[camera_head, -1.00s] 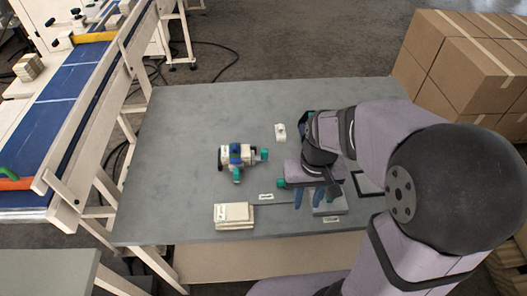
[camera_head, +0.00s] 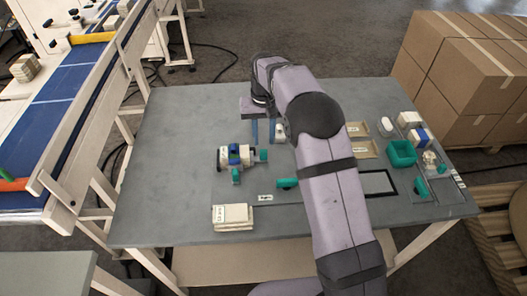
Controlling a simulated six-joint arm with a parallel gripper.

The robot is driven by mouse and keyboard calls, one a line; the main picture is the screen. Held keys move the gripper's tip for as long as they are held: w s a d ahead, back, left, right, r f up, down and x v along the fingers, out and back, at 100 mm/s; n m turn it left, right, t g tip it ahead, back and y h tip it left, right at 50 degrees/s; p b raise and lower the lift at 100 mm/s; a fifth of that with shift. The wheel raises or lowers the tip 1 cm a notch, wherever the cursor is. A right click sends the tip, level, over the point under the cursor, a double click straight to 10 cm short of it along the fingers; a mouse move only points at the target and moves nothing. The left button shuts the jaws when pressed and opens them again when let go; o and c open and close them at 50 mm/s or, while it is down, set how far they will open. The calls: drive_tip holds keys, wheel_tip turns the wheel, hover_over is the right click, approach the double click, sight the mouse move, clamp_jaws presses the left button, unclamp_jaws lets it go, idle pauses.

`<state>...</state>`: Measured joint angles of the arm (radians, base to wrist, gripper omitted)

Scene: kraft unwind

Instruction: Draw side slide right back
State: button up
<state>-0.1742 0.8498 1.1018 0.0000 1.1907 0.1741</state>
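A small device (camera_head: 235,156) with a white body, a blue top and teal knobs sits on the grey table, left of centre. One teal knob (camera_head: 263,155) points right and another (camera_head: 236,175) points to the front. I cannot tell which part is the side slide. My gripper (camera_head: 263,131) is behind and to the right of the device, its two blue fingers pointing down with a gap between them. It looks open and empty. A small pale block (camera_head: 280,132) stands just right of the fingers; I cannot tell whether they touch.
A stack of cream cards (camera_head: 233,217) lies at the table's front left. A teal piece (camera_head: 287,183) shows beside my forearm, which hides the table's middle. At the right are a teal bin (camera_head: 402,153), tan trays (camera_head: 361,149) and a black frame (camera_head: 378,183). The table's back left is clear.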

sight(264, 151)
drive_tip(key=shift+f+p, duration=1.25)
drive_tip(key=shift+f, duration=2.45)
drive_tip(key=shift+d, duration=0.1)
clamp_jaws()
